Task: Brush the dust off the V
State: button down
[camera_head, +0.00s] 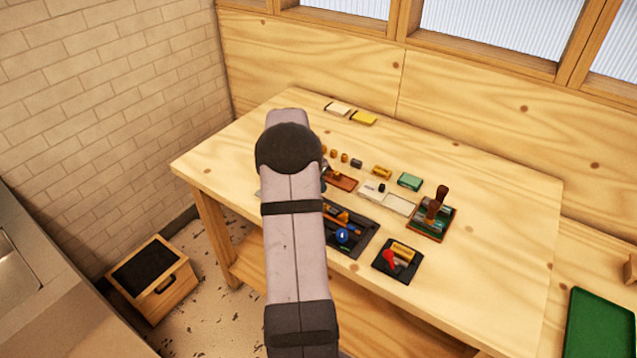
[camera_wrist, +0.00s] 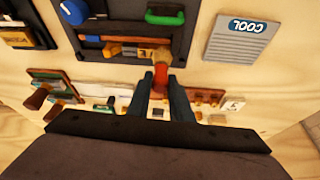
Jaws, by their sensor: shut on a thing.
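In the wrist view, the two dark fingers of my gripper (camera_wrist: 160,88) are shut on a brush (camera_wrist: 160,76) with a red handle. Its tan end (camera_wrist: 163,54) reaches to a slot of the dark tray (camera_wrist: 115,54). Small brass-coloured blocks (camera_wrist: 126,51) with dark marks lie beside it there. I cannot read a V on them or see any dust. I cannot tell whether the bristles touch a block. In the head view my arm covers the gripper and part of the tray (camera_head: 362,248).
A grey COOL plate (camera_wrist: 238,42) lies beside the tray. A blue knob (camera_head: 342,236) stands in the tray. A small dark board (camera_head: 397,262) with a red-handled item and a rack with wooden-handled tools (camera_head: 436,210) are to the right.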

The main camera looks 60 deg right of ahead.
jog(key=shift+w, duration=1.25)
notch_tip(320, 180, up, 8)
jog(key=p, duration=0.4)
